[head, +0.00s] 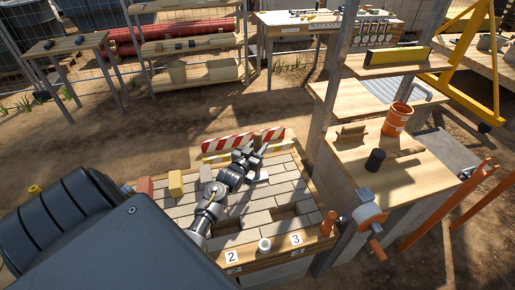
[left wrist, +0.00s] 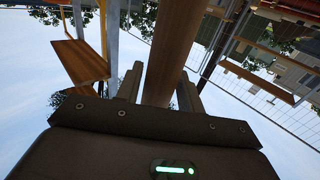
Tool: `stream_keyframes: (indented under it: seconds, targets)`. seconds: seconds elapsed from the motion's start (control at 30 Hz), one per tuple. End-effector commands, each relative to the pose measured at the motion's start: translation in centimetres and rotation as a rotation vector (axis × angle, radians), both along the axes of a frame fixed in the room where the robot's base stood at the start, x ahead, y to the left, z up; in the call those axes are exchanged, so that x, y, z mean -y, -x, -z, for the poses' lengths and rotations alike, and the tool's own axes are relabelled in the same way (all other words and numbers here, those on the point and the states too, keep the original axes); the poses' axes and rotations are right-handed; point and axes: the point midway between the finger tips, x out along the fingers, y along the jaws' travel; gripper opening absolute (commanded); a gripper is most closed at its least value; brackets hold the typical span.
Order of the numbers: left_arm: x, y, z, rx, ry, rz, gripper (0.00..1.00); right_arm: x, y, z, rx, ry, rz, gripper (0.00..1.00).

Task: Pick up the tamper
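I cannot tell for sure which thing is the tamper. An upright orange-brown handle-like piece (head: 328,223) stands at the right front corner of the paved block platform (head: 182,212); its lower end is unclear. My left gripper (head: 256,149) is over the far part of the platform, away from both. In the left wrist view its two fingers (left wrist: 159,90) are apart, with a wooden post showing between and beyond them. I see nothing held. My right gripper is not in view.
A red-and-white striped barrier (head: 243,140) borders the platform's far side. An orange bucket (head: 397,119) is on the bench.

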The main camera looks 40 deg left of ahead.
Motion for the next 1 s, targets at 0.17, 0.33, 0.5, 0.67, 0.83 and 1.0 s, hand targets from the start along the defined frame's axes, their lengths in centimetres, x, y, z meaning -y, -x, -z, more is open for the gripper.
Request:
stream_keyframes:
  seconds: [0.17,0.33,0.5,0.67,0.83,1.0]
  targets:
    - [0.0,0.0,0.0,0.0,0.0,0.0,0.14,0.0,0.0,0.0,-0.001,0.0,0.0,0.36]
    - [-0.1,-0.1,-0.5,0.011,-0.003,-0.001,0.0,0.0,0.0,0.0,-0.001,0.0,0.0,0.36]
    - [-0.1,-0.1,-0.5,0.01,-0.003,-0.001,0.0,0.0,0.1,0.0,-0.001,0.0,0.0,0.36]
    - [-0.1,-0.1,-0.7,0.011,-0.003,-0.001,0.0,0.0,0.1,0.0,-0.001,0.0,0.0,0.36]
    - [-0.1,-0.1,-1.7,0.012,-0.003,0.0,0.0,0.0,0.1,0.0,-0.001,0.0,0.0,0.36]
    - [-0.1,-0.1,-3.2,0.012,-0.004,0.0,0.0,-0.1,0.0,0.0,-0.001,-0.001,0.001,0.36]
